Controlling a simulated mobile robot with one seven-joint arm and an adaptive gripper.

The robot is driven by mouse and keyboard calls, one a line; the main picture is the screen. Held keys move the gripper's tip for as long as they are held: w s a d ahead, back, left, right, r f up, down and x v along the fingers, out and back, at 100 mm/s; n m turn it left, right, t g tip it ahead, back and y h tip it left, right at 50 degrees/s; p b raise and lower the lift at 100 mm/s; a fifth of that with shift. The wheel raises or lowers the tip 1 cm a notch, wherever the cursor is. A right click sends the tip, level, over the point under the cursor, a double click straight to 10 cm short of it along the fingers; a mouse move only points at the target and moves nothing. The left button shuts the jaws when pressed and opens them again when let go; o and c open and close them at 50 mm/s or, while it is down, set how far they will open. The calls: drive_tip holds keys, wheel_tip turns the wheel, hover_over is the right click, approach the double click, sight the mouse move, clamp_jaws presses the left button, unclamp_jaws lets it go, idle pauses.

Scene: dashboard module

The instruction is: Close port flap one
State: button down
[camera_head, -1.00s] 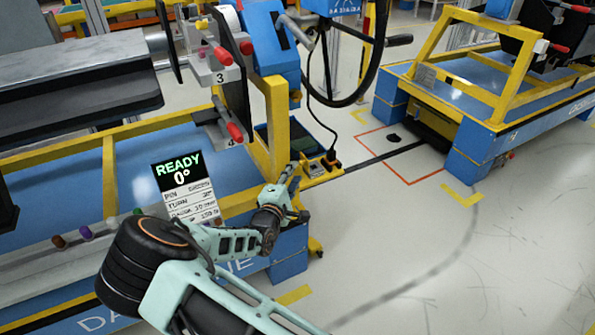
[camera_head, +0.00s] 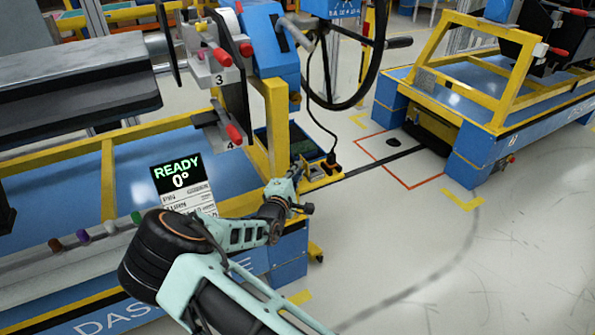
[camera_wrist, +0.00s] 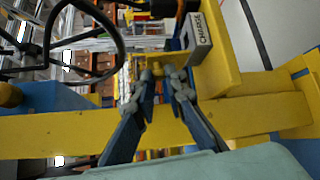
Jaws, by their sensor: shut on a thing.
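My gripper (camera_head: 297,169) is at the yellow frame's corner, beside the small charger box (camera_head: 322,171) in the head view. In the wrist view, my gripper's two fingers (camera_wrist: 161,73) reach toward a small yellow piece (camera_wrist: 155,69) beyond the beam. The fingertips are closed in on it, with a narrow gap between them. I cannot tell for sure whether this piece is port flap one. A grey box marked CHARGE (camera_wrist: 206,30) stands just right of the fingertips. The fingers partly hide the piece, and its angle is unclear.
A yellow beam (camera_wrist: 60,135) runs across behind the fingers in the wrist view. A black wheel (camera_head: 350,95) with a hanging cable stands above the charger. Open floor (camera_head: 470,260) lies to the right.

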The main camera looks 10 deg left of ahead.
drive_tip(key=shift+d+r, duration=0.1)
drive_tip(key=shift+w+d+r+m+g+y+p, duration=0.25)
drive_tip(key=shift+r+m+g+p, duration=0.25)
drive_tip(key=shift+p, duration=0.75)
drive_tip(key=p, duration=0.1)
drive_tip(key=d+m+g+p, duration=0.1)
drive_tip(key=shift+w+r+g+y+p, duration=0.3)
drive_tip(key=shift+r+y+p, duration=0.05)
drive_tip(key=shift+p, duration=0.05)
drive_tip(key=w+d+m+g+y+p, duration=0.1)
drive_tip(key=d+m+g+y, duration=0.1)
drive_tip(key=m+g+y, duration=0.1)
drive_tip(key=shift+w+d+p, duration=0.3)
drive_tip(key=shift+w+p, duration=0.05)
drive_tip(key=shift+p, duration=0.05)
drive_tip(key=shift+w+d+f+m+g+y+p, duration=0.1)
drive_tip(key=shift+w+d+m+g+y+p, duration=0.35)
drive_tip(key=shift+d+g+y, duration=0.2)
drive_tip(key=shift+w+d+f+m+g+y+p, duration=0.3)
drive_tip(key=shift+d+m+g+y+p, duration=0.25)
drive_tip(key=shift+m+g+y+p, duration=0.25)
drive_tip(key=shift+w+d+f+m+g+y, duration=0.35)
drive_tip(key=shift+f+g+y, duration=0.15)
drive_tip(key=shift+y, duration=0.45)
drive_tip(key=shift+w+d+f+m+g+y+b, duration=0.1)
drive_tip(key=shift+d+f+m+g+y+b, duration=0.2)
drive_tip(key=shift+y+b, duration=0.3)
drive_tip(key=shift+a, duration=0.1)
